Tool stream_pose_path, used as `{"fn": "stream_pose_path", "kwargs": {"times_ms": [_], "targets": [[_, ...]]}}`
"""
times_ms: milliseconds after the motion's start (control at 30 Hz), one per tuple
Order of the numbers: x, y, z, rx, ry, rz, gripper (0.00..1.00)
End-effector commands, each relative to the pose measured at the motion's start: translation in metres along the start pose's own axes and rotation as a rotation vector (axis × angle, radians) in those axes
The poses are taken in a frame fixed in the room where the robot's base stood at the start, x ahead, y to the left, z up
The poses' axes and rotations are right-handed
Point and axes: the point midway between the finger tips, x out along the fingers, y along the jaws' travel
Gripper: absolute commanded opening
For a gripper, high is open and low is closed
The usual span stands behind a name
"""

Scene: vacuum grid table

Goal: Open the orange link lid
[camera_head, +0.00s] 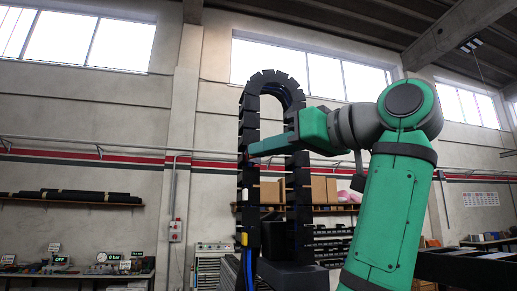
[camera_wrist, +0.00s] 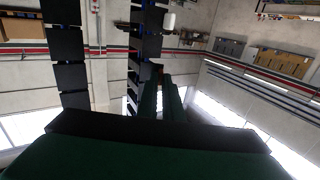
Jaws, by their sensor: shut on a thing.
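A black cable chain (camera_head: 248,124) stands upright and bends over in an arch at its top, with blue cables inside the bend. My gripper (camera_head: 247,157) reaches in from the right, with its tips at the chain's left run. In the wrist view, my gripper (camera_wrist: 158,72) has its green fingers close together, shut on a link lid at the edge of the chain (camera_wrist: 147,42). The tips hide most of what they hold. A tiny reddish patch shows at the tips in the head view, but I cannot tell if it is the orange lid.
The chain's other run (camera_wrist: 71,76) stands close to my gripper at the left in the wrist view. A shelf (camera_head: 75,199) and a bench with instruments (camera_head: 110,268) are at the left. Cardboard boxes (camera_head: 322,190) stand behind the chain.

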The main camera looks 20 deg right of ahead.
Motion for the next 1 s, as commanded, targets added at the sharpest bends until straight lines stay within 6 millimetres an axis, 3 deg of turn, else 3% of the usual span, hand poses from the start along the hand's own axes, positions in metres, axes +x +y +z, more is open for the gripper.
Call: {"fn": "stream_pose_path", "kwargs": {"times_ms": [400, 1000], "targets": [[-0.009, 0.016, -0.001, 0.002, 0.000, -0.306, 0.00], [-0.012, 0.025, -0.001, 0.001, 0.000, -0.481, 0.00]]}}
